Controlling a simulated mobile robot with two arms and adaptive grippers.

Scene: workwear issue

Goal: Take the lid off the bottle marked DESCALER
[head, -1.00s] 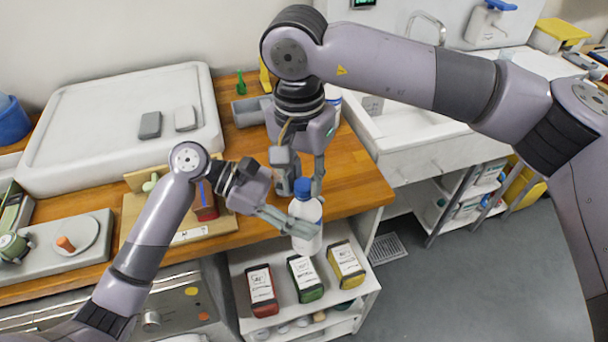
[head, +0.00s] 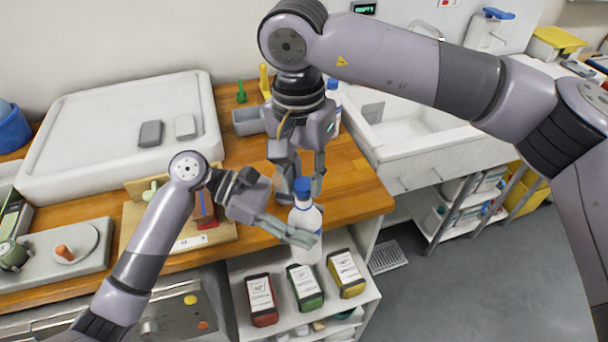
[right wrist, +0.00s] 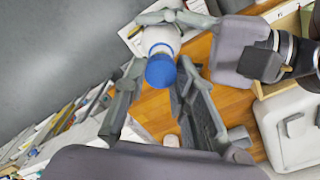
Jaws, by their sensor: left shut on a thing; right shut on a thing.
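A white bottle with a blue lid stands upright in my grippers, in front of the wooden counter's edge. The bottle (head: 306,218) is held around its body by my left gripper (head: 309,238), which comes in from the left. My right gripper (head: 303,190) points down from above and is shut on the blue lid (head: 302,186). In the right wrist view the lid (right wrist: 161,71) sits between the right fingers, with the white bottle (right wrist: 160,36) beyond it. No marking is readable.
Below the bottle, a shelf holds red, green and yellow labelled containers (head: 304,287). The wooden counter (head: 357,186) has free room right of the bottle. Another bottle (head: 333,100) stands behind my right gripper, near the white sink (head: 425,131). A large white tray (head: 90,120) lies left.

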